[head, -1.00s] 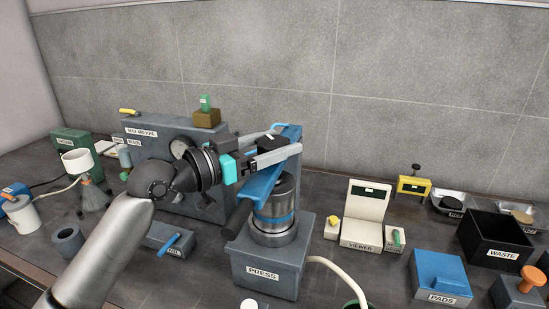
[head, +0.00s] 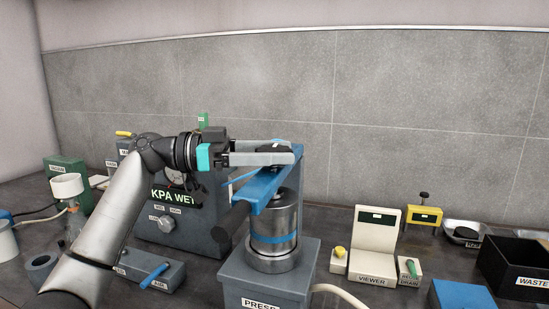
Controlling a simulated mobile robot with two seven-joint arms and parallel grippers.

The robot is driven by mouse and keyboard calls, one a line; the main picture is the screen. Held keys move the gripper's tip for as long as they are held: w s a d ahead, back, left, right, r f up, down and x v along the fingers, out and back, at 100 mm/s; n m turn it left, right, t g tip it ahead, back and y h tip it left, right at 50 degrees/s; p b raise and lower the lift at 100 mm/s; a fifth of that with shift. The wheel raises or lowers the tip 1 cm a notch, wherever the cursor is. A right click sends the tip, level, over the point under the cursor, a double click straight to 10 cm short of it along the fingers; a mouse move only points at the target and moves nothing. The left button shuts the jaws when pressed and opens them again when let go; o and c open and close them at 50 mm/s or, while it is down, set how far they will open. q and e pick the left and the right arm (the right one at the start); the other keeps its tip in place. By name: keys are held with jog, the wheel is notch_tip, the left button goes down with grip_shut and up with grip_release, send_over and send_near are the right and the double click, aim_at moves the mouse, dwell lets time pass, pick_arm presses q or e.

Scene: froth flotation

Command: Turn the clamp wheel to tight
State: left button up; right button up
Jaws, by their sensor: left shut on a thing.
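The press (head: 268,277) is a grey block labelled PRESS with a steel cylinder (head: 274,215) and a blue frame (head: 268,185) over it. The dark clamp wheel (head: 274,147) sits on top of the blue frame, largely hidden by my gripper's fingers. My left gripper (head: 278,153) reaches in from the left, its grey fingers lying nearly level across the frame's top and shut on the wheel. The wheel's exact turn cannot be read. My right gripper is not in view.
Behind my left arm stands a grey box (head: 178,228) with a gauge and a sign reading "KPA WET". A viewer (head: 378,252) stands right of the press, with a black waste bin (head: 520,268) farther right. A small box with a blue lever (head: 152,277) lies left of the press.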

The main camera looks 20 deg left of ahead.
pick_arm(q)
jog(key=shift+r+m+g, duration=0.1)
jog(key=shift+m+g, duration=0.3)
jog(key=shift+g, duration=0.3)
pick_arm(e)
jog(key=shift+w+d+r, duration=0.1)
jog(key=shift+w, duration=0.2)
pick_arm(q)
jog(key=shift+g+h, duration=0.3)
jog(key=shift+m, duration=0.3)
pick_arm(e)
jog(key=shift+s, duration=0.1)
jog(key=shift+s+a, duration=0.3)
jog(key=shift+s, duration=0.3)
pick_arm(q)
jog(key=o, duration=1.3)
